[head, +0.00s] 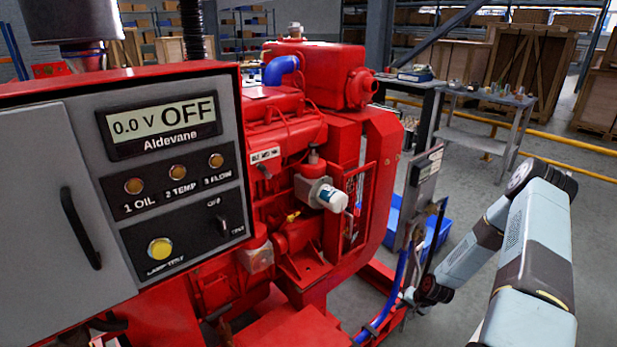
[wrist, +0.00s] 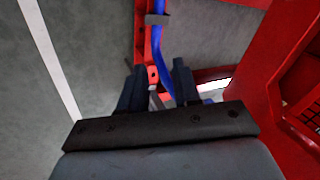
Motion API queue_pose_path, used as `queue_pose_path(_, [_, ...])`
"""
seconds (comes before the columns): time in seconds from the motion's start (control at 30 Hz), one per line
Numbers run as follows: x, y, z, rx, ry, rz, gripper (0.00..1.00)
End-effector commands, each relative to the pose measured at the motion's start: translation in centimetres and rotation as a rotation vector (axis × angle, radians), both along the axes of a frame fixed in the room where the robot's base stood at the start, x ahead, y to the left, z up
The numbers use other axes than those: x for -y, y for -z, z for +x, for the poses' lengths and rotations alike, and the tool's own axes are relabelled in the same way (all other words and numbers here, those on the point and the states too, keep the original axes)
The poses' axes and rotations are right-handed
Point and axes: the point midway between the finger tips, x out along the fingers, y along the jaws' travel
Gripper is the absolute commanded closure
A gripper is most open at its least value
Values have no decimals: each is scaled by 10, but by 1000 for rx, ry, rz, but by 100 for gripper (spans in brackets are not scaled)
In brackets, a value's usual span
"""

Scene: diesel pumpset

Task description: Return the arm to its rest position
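My arm (head: 462,258) reaches down from the right side of the head view, bent at its elbow, toward the right end of the red pumpset (head: 300,130). My gripper (head: 408,297) is low beside a blue hose (head: 398,275) and a grey upright plate. In the wrist view my gripper (wrist: 159,72) has its two dark fingers apart. The blue hose (wrist: 160,40), a red bar and a small grey metal part show in and beyond the gap. I cannot tell whether the fingers touch any of them.
A grey control panel (head: 65,200) with a display reading "0.0 V OFF" fills the left. A blue bin (head: 438,235) sits on the floor behind my forearm. A bench (head: 480,100), a yellow rail and crates stand farther back. Grey floor (head: 590,235) is open at right.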

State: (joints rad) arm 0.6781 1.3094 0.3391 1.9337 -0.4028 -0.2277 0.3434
Motion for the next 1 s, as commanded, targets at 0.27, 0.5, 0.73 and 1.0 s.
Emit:
queue_pose_path(0.27, [16,-89,25,-5,-94,-111,68])
queue_pose_path(0.5, [21,-167,36,-11,-158,-198,68])
queue_pose_path(0.73, [19,-243,39,-12,-208,-276,68])
queue_pose_path(1.0, [9,-330,31,-8,-253,-358,68])
